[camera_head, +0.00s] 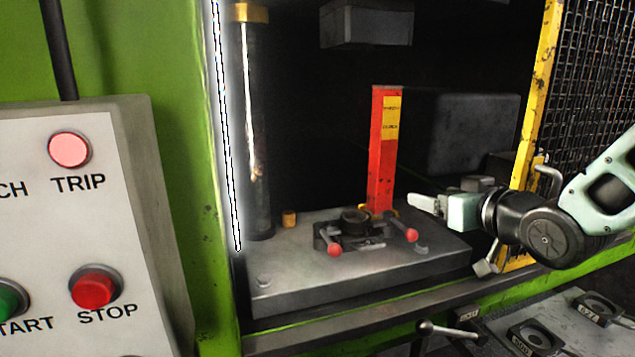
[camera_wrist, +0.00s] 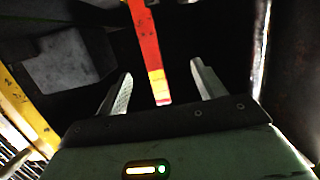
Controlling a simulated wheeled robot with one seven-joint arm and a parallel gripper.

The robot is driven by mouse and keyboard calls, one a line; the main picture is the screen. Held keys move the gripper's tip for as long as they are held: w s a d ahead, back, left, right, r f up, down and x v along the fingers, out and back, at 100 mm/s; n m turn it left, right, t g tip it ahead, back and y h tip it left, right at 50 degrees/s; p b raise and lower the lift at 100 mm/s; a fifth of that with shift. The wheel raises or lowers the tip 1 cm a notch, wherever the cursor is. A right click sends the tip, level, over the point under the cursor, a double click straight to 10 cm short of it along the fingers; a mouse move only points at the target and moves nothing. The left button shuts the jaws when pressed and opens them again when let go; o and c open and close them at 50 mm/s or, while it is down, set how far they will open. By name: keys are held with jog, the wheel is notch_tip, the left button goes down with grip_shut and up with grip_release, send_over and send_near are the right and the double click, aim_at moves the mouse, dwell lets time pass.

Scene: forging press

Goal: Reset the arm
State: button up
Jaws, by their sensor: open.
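My gripper (camera_head: 427,204) is at the right of the head view, reaching left into the press opening above the right part of the press bed (camera_head: 300,285). In the wrist view my gripper (camera_wrist: 160,85) shows two fingers spread apart with nothing held between them. A red post with a yellow label (camera_head: 383,150) stands upright on the bed, left of my fingertips. In the wrist view the red post (camera_wrist: 145,40) shows beyond and between the fingers. I cannot tell the exact gap between post and fingers.
A die fixture with two red-knobbed handles (camera_head: 357,228) sits on the bed. A steel column (camera_head: 258,140) stands at left. The yellow mesh gate (camera_head: 535,100) is close to my arm. A control panel (camera_head: 70,210) stands at far left, its TRIP lamp (camera_head: 69,149) pale pink.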

jog(key=s+a+f+g+b, duration=0.2)
jog(key=s+a+f+g, duration=0.3)
jog(key=f, duration=0.3)
jog(key=s+a+f+n+g+h+b, duration=0.1)
jog(key=s+f+g, duration=0.4)
jog(key=s, duration=0.7)
jog(key=s+a+f+n+g+h+b, duration=0.1)
jog(key=s+f+n+g+h+b, duration=0.2)
jog(key=s, duration=0.9)
notch_tip(320, 180, down, 2)
jog(key=shift+s+f+g, duration=0.2)
jog(key=shift+s+g, duration=0.2)
jog(key=shift+g, duration=0.5)
